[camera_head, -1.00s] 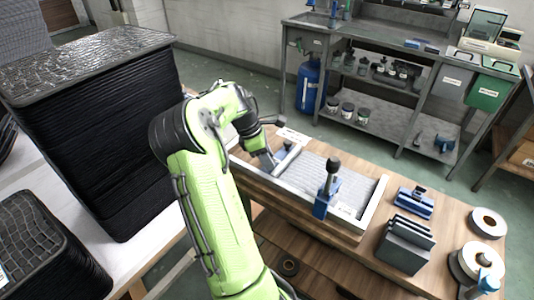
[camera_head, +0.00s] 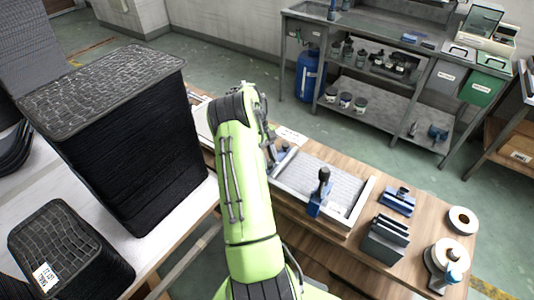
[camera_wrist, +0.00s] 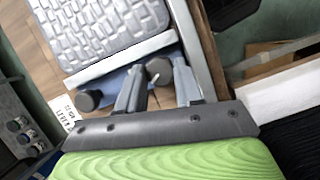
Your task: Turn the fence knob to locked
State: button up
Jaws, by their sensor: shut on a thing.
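The fence knob (camera_wrist: 159,70) is a dark round knob with a small pale pointer, seen between my fingers in the wrist view. My gripper (camera_wrist: 158,88) is shut on it, one grey finger on each side. The knob sits by a blue fence (camera_wrist: 113,78) at the end of a pale frame (camera_wrist: 120,60). A second dark round knob (camera_wrist: 88,100) stands left of my fingers. In the head view my arm largely hides the gripper and the fence knob. I cannot read any lock mark on the knob.
The frame holds a grey textured panel (camera_head: 322,180) on a wooden bench. A blue clamp with a black-topped lever (camera_head: 314,207) stands at its front edge. A tall stack of black trays (camera_head: 125,145) is left of my arm. A label card (camera_wrist: 63,112) lies near the fence.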

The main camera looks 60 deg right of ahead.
jog(key=m+y, duration=0.1)
jog(key=m, duration=0.2)
jog(key=m+t+p, duration=0.1)
jog(key=m, duration=0.2)
jog(key=shift+s+d+y, duration=0.2)
jog(key=shift+y, duration=0.2)
jog(key=shift+m+t, duration=0.3)
jog(key=o, duration=0.8)
jog(key=shift+c, duration=0.2)
jog(key=p+v, duration=0.9)
jog(key=v, duration=0.3)
